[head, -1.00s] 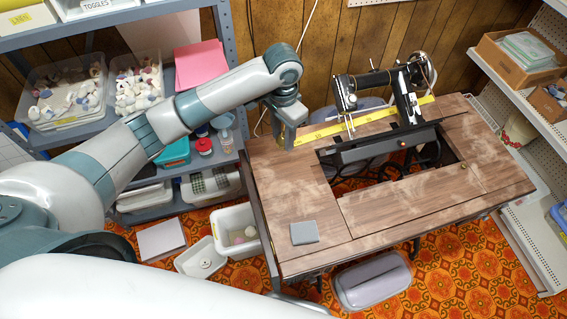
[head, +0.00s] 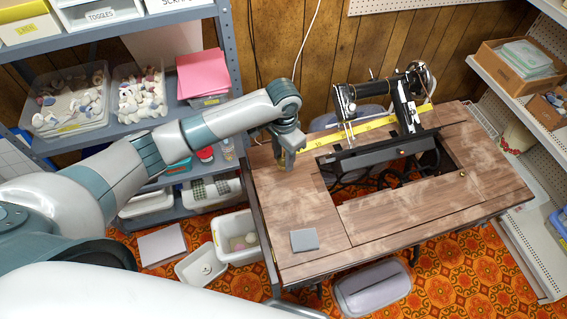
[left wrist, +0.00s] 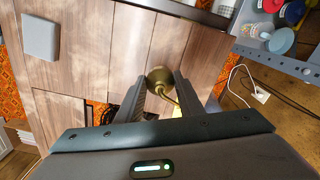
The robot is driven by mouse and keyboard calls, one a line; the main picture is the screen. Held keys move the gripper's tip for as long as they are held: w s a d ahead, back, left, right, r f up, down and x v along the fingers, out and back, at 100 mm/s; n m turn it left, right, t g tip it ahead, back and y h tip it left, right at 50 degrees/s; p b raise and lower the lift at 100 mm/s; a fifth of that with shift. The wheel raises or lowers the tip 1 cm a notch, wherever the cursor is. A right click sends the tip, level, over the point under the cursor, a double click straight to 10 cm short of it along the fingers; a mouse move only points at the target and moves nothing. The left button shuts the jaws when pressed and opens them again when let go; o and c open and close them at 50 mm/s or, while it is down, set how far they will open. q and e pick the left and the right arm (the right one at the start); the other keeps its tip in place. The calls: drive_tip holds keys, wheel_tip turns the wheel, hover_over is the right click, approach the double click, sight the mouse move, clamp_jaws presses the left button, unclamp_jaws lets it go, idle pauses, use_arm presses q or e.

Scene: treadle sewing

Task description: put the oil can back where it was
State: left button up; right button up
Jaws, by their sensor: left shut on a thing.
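The oil can (left wrist: 160,76) is a small brass can with a thin curved spout, held between the fingers of my left gripper in the left wrist view. In the head view my left gripper (head: 286,157) is over the back left part of the wooden sewing table (head: 300,205), shut on the can. There the can is mostly hidden by the fingers. I cannot tell whether the can's base touches the tabletop. My right gripper is not in view.
A grey square (head: 304,240) lies near the table's front left. A shelf unit (head: 225,90) stands close at the left. The left tabletop is mostly clear.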

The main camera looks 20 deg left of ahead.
sight(283, 164)
use_arm(q)
drive_tip(key=shift+f, duration=0.1)
wheel_tip(283, 164, down, 3)
drive_tip(key=shift+s+r+p, duration=0.1)
drive_tip(key=shift+r+p, duration=0.1)
drive_tip(key=shift+p, duration=0.15)
drive_tip(key=shift+f, duration=0.45)
drive_tip(key=shift+f, duration=0.1)
drive_tip(key=o, duration=1.1)
drive_tip(key=shift+c, duration=0.2)
